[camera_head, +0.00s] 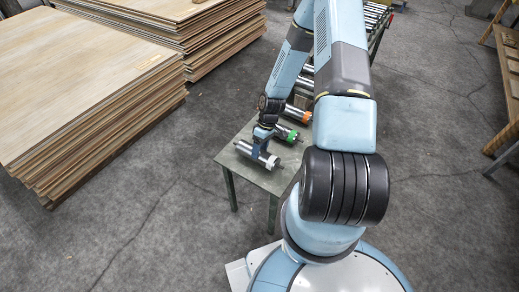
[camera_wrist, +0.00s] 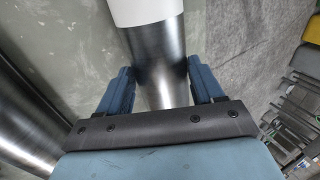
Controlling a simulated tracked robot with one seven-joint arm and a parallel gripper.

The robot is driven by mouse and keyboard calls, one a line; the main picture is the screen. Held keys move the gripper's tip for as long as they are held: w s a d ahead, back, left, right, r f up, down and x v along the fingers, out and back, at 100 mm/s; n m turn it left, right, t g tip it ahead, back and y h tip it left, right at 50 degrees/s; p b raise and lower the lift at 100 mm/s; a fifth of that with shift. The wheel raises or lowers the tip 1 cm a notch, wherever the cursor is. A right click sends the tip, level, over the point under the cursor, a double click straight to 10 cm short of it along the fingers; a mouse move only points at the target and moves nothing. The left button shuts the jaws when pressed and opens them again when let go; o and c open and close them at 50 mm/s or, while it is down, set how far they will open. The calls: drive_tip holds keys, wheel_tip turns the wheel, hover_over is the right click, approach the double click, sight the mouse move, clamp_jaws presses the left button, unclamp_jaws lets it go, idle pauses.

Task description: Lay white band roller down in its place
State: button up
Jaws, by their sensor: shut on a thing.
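The white band roller (camera_head: 271,160) is a steel cylinder with a white band near its right end. It lies level over the near part of a small grey-green table (camera_head: 240,166); I cannot tell whether it touches the top. My gripper (camera_head: 261,148) is shut on its steel body from above. In the wrist view the roller (camera_wrist: 155,45) runs between the two blue fingers of my gripper (camera_wrist: 161,82), with the white band at the top. Its place cannot be made out.
A green band roller (camera_head: 287,133) lies just behind on the table, and an orange band roller (camera_head: 297,113) lies farther back. Veneer stacks (camera_head: 120,125) stand at left. A conveyor (camera_head: 375,18) stands at the back, a wooden rack (camera_head: 503,135) at right. Floor at front left is clear.

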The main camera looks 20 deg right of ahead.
drive_tip(key=shift+f, duration=0.45)
idle(0.4)
drive_tip(key=o, duration=1.5)
drive_tip(key=shift+c, duration=0.2)
drive_tip(key=v, duration=1.3)
drive_tip(key=shift+r, duration=0.35)
drive_tip(key=shift+d, duration=0.1)
